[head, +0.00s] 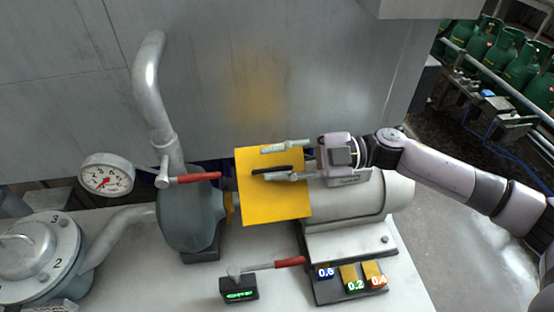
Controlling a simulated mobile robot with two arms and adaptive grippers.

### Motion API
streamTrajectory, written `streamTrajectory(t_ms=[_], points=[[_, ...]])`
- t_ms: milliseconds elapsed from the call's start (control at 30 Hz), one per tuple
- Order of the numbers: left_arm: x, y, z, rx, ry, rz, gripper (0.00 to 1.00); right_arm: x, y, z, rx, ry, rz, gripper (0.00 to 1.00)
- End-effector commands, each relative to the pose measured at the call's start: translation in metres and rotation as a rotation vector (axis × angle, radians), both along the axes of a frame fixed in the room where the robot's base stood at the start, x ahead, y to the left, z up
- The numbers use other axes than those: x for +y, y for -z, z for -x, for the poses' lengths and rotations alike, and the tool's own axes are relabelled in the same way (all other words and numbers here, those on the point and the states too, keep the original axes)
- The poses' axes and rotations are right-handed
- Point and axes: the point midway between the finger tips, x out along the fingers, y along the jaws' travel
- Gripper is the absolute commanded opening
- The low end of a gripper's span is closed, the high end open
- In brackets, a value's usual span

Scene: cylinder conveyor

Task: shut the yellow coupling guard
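The yellow coupling guard (272,205) is a flat yellow panel in the middle of the head view, between the grey pump (190,215) and the pale motor cylinder (392,193). Its face is turned to me, and its exact tilt is hard to tell. A black bar handle (262,170) crosses its upper part. Part of a yellow coupling (228,208) shows at its left edge. My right gripper (283,162) reaches in from the right over the panel. Its two fingers are apart, one above the handle and one overlapping its lower side. My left gripper is not in view.
A red-handled valve (192,179) and a pressure gauge (106,174) stand left of the guard. In front lie another red-handled lever (275,265) with a green display and a block with numbered buttons (350,278). Green gas cylinders (505,50) stand at the far right.

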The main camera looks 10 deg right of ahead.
Motion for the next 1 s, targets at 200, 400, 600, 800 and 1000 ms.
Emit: streamTrajectory(t_ms=[200, 400, 600, 800, 1000], points=[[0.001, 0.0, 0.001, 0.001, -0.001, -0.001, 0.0, 0.0, 0.0, 0.0, 0.001, -0.001, -0.001, 0.28], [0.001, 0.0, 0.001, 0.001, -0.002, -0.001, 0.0, -0.017, 0.0, -0.001, 0.001, 0.003, 0.001, 0.28], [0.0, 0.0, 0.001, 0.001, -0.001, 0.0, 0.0, -0.059, 0.001, -0.001, 0.001, 0.005, 0.004, 0.28], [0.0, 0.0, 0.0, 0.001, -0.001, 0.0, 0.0, -0.097, 0.001, 0.0, 0.002, 0.003, 0.001, 0.28], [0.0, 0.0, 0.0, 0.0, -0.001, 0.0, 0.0, -0.117, 0.0, 0.001, 0.001, -0.001, -0.001, 0.28]])
